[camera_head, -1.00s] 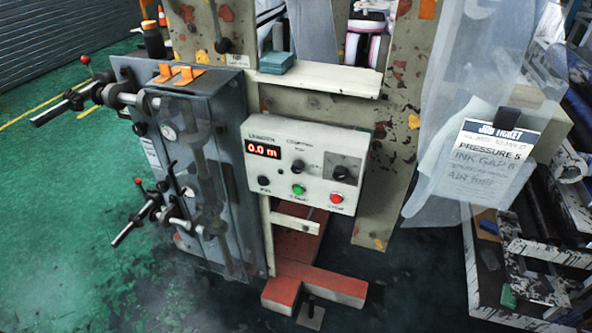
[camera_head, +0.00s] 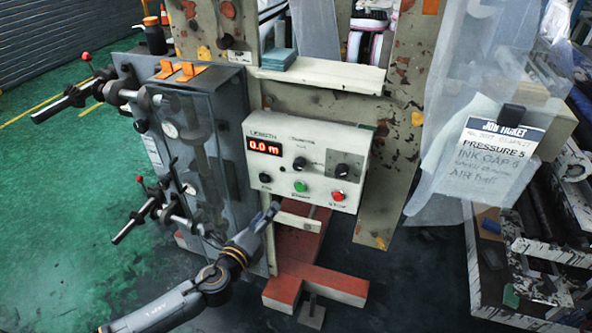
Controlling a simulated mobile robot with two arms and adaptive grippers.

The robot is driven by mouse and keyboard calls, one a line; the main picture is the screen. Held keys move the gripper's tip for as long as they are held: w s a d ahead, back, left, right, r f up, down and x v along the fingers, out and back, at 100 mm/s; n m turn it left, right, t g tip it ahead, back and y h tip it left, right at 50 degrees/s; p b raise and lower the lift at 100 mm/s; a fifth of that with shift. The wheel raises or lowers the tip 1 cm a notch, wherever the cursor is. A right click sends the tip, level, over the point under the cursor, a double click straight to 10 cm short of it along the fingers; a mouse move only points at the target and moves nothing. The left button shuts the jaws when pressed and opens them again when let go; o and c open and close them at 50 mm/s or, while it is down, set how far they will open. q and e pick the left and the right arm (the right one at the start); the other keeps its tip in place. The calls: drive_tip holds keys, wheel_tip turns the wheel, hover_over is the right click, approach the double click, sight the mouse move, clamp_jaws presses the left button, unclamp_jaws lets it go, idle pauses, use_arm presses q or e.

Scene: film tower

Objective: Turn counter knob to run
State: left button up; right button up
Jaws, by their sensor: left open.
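The control panel (camera_head: 310,205) is a white box on the machine frame. Its red display (camera_head: 264,147) reads 0.0 m. The counter knob (camera_head: 299,163) is small, round and black, right of the display under a blurred label. I cannot tell clearly which way it points. My left gripper (camera_head: 273,210) is open and empty, in front of the panel's lower left edge. It is below and left of the knob, apart from it. My right gripper is not in view.
The panel also has a larger black knob (camera_head: 342,171), a small black knob (camera_head: 265,178), a green button (camera_head: 300,186) and a red button (camera_head: 338,195). A cabinet (camera_head: 218,130) with protruding levers stands left. A job ticket (camera_head: 488,150) hangs right.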

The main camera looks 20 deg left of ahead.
sight(297, 168)
use_arm(q)
wheel_tip(297, 168, up, 6)
drive_tip(key=d+m+t+h, duration=0.1)
drive_tip(key=d+m, duration=0.1)
drive_tip(key=w, duration=0.4)
drive_tip(key=w+d+p, duration=0.1)
drive_tip(key=w, duration=0.4)
drive_tip(key=w+d, duration=0.1)
drive_tip(key=w, duration=0.3)
drive_tip(key=shift+w+f+p, duration=0.2)
drive_tip(key=shift+f+p, duration=0.1)
drive_tip(key=shift+p, duration=0.1)
